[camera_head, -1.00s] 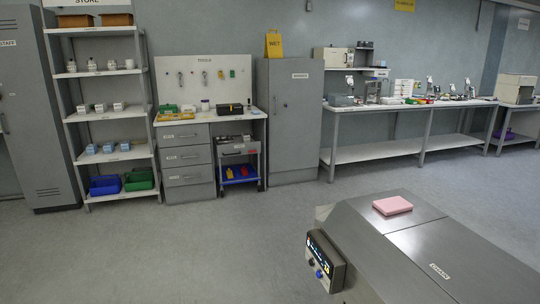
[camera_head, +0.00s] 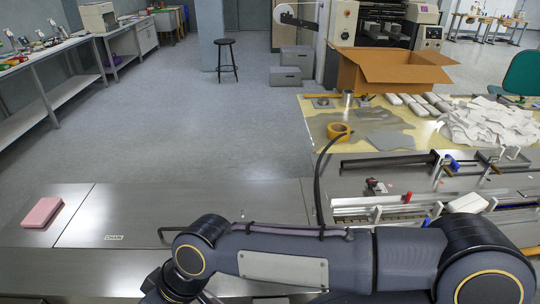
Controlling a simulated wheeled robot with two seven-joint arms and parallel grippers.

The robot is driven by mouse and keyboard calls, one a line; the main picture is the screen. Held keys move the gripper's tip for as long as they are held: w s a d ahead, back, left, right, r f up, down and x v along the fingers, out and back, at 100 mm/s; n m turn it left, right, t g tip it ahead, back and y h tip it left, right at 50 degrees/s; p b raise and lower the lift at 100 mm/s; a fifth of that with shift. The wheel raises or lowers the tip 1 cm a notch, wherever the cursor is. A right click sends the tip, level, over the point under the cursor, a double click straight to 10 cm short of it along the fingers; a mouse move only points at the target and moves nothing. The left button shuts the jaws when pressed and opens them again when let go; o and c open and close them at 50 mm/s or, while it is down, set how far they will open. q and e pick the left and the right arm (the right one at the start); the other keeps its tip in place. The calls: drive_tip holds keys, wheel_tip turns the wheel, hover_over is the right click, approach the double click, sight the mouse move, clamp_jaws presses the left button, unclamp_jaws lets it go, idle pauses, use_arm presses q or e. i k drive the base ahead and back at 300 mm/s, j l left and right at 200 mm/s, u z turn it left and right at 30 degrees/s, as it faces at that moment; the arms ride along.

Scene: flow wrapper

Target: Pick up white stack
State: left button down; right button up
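Several white blocks (camera_head: 418,104) lie in rows on the yellow-topped table at the upper right. A loose heap of white pieces (camera_head: 490,122) lies right of them. I cannot tell which of these is the white stack. One of my arms crosses the bottom right of the view. Neither gripper shows in the frame.
The steel machine top (camera_head: 200,205) runs across the front, with a pink block (camera_head: 42,212) at its left. Guides and rails (camera_head: 400,205) lie at right. An open cardboard box (camera_head: 390,70) and a tape roll (camera_head: 338,130) are on the table (camera_head: 322,122). Floor at centre-left is clear.

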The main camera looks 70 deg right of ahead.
sight(471, 201)
drive_tip(key=z, duration=4)
